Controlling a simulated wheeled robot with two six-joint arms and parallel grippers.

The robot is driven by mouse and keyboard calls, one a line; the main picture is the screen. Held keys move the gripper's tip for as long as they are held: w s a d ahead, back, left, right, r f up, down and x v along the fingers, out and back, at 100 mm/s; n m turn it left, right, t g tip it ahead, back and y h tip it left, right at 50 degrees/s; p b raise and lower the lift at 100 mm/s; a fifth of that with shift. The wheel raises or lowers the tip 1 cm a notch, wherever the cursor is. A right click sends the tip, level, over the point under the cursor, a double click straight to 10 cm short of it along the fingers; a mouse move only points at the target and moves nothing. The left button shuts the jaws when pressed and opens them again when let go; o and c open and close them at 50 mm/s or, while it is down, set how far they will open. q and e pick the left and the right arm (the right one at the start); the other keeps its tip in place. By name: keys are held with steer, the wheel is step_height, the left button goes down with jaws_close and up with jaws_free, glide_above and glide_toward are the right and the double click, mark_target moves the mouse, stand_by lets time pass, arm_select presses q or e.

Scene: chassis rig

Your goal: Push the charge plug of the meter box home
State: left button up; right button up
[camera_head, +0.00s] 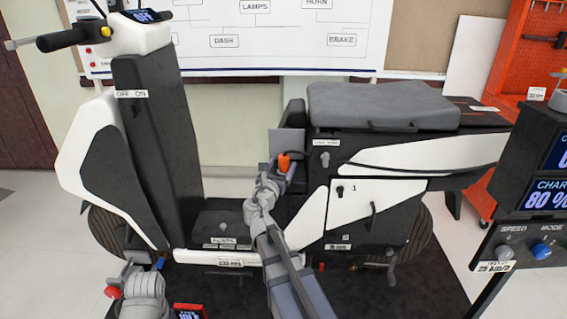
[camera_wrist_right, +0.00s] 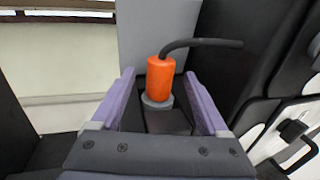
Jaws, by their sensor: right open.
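The orange plug (camera_head: 284,162) stands upright at the dark housing left of the seat. In the right wrist view the orange plug (camera_wrist_right: 159,78) has a black cable bending right from its top and a grey collar (camera_wrist_right: 157,103) at its foot, over a dark block. I cannot tell how deep it sits. My right gripper (camera_head: 277,168) is open, its two purple-grey fingers either side of the plug; in the right wrist view (camera_wrist_right: 159,75) gaps show between fingers and plug. My left arm's end (camera_head: 138,278) seems to show low at the left; its fingers are unclear.
A grey flap (camera_head: 286,142) stands behind the plug. The grey seat (camera_head: 382,104) and white-black side panel (camera_head: 370,200) lie to the right. The dark front column (camera_head: 155,150) stands left. A console (camera_head: 540,190) reading "80 %" is at the right edge.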

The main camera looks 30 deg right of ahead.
steer(key=v, duration=0.4)
steer(key=shift+s+a, duration=0.25)
steer(key=shift+s, duration=0.05)
stand_by(0.4)
